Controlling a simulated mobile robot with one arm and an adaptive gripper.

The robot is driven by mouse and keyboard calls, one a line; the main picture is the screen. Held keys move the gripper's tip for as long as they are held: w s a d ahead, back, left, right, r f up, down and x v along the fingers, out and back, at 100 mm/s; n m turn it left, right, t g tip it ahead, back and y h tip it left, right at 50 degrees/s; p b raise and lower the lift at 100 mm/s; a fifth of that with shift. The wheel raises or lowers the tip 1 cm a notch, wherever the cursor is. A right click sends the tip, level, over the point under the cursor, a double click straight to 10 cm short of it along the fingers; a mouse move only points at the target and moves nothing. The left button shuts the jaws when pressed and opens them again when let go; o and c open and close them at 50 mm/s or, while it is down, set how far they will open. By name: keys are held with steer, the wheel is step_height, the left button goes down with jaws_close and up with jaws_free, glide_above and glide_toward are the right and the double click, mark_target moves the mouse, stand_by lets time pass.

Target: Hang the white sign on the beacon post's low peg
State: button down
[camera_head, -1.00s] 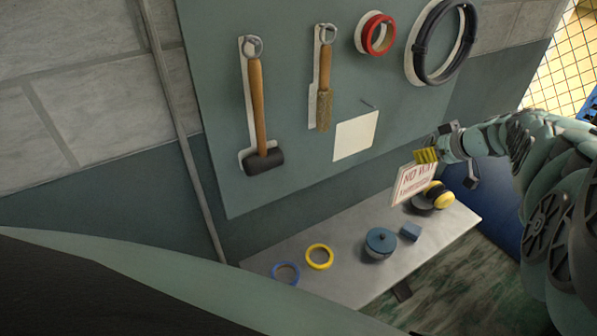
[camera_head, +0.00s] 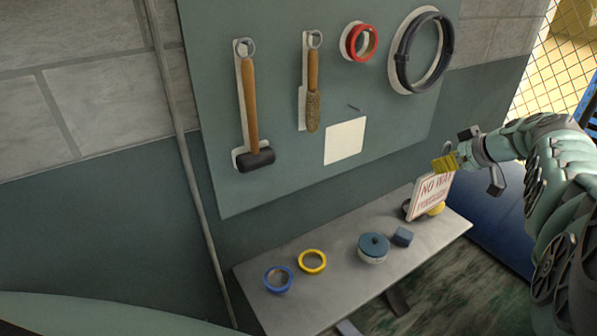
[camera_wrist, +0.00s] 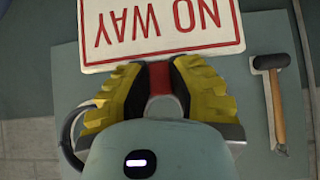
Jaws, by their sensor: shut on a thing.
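The white sign (camera_head: 431,194) with red "NO WAY" lettering hangs from my gripper (camera_head: 447,163) at the right of the head view, in front of the pegboard's lower right. The sign (camera_wrist: 160,28) is upside down in the wrist view, its edge at the yellow jaws of my gripper (camera_wrist: 158,78). The gripper is shut on the sign. No beacon post or low peg can be made out in these frames.
A grey-green board (camera_head: 285,185) holds a mallet (camera_head: 252,110), a brush (camera_head: 313,95), a red ring (camera_head: 361,42) and a black coil (camera_head: 423,52). An empty peg (camera_head: 354,107) sits above a white patch (camera_head: 345,141). The bench (camera_head: 335,287) below carries a blue ring (camera_head: 278,279), yellow ring (camera_head: 312,262) and blue-lidded pot (camera_head: 373,248).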

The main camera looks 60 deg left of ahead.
stand_by(0.3)
steer(key=d, duration=0.9)
steer(key=shift+s, duration=0.2)
stand_by(0.6)
stand_by(0.6)
